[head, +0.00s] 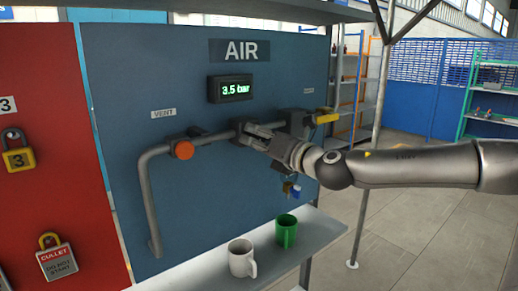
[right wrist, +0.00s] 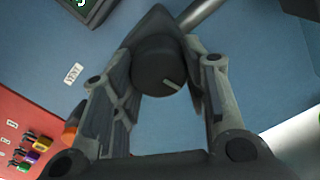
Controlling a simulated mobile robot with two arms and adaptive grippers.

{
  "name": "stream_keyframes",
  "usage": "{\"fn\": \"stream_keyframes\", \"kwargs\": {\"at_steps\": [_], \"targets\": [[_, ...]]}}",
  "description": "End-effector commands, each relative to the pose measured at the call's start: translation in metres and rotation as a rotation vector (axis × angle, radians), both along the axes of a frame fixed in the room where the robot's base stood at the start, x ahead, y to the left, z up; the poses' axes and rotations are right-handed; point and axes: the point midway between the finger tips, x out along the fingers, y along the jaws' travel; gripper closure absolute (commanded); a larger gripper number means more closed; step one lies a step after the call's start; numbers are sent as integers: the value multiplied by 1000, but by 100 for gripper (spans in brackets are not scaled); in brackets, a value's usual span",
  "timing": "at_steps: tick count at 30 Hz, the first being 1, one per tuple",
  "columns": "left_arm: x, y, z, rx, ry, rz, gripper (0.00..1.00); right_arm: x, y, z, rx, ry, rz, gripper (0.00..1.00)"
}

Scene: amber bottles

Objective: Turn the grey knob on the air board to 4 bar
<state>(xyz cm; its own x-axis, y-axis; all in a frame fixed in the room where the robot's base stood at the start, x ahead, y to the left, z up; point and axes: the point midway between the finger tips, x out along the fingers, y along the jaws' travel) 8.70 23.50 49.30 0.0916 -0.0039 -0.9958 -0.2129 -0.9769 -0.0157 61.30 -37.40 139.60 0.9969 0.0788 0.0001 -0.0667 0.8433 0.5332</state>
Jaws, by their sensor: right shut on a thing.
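The blue air board (head: 200,90) carries a sign reading AIR. The dark grey knob sits on the pipe below the display and is mostly hidden behind my gripper in the head view. In the right wrist view the knob (right wrist: 160,66) shows round, with a light pointer line toward its lower right. My right gripper (head: 252,132) comes in from the right and is shut on the knob, with one finger on each side of it in the right wrist view (right wrist: 160,65). My left gripper is not in view.
An orange vent knob (head: 183,149) sits left on the pipe (head: 152,200). A yellow-handled valve (head: 327,115) is to the right. A white mug (head: 241,258) and green mug (head: 286,231) stand on the shelf below. A red board (head: 45,110) with padlocks stands left.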

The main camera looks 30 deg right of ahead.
Motion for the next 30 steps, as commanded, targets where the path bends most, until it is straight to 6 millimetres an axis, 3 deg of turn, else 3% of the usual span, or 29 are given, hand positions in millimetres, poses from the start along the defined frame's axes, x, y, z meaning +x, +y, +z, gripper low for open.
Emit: {"fn": "stream_keyframes", "kwargs": {"at_steps": [1, 12, 21, 30], "targets": [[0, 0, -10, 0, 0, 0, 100, 0, 0, -4, 46, 1, 0, 83], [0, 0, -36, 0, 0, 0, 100, 0, 1, -2, 391, 30, 0, 83], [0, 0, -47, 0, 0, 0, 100, 0, 1, 0, 609, 48, -1, 83], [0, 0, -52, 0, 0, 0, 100, 0, 1, 2, 721, 57, -1, 83]]}}
